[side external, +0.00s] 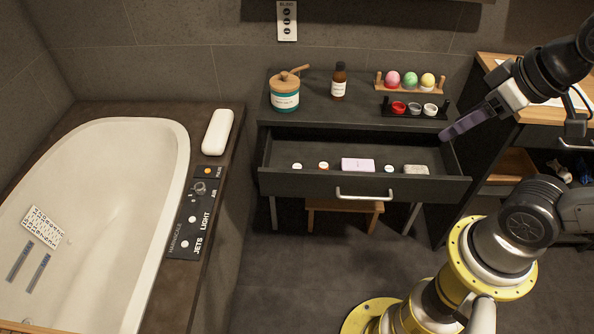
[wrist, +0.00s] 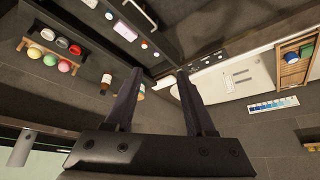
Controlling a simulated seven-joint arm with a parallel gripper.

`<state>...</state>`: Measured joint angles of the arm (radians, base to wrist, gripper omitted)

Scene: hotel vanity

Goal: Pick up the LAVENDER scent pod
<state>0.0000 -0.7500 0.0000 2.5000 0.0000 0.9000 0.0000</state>
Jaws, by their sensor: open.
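Small round pods lie in the open drawer (side external: 300,183): a white one (side external: 297,166) at the left, an orange-and-white one (side external: 323,165) beside it, and a white one (side external: 389,168) right of a lilac bar (side external: 358,165). Their lettering is too small to read, so I cannot tell which is lavender. In the wrist view, pods (wrist: 143,45) also show in the drawer, beyond my fingertips. My gripper (side external: 447,133) is open and empty, above the drawer's right end, apart from the pods. Its two dark fingers (wrist: 158,72) are spread in the wrist view.
The vanity top holds a teal-labelled jar (side external: 285,100), a brown bottle (side external: 339,83), a rack of coloured balls (side external: 410,88) and a black tray (side external: 414,114) of small pots. A grey block (side external: 416,170) lies in the drawer. A bathtub (side external: 120,200) stands left.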

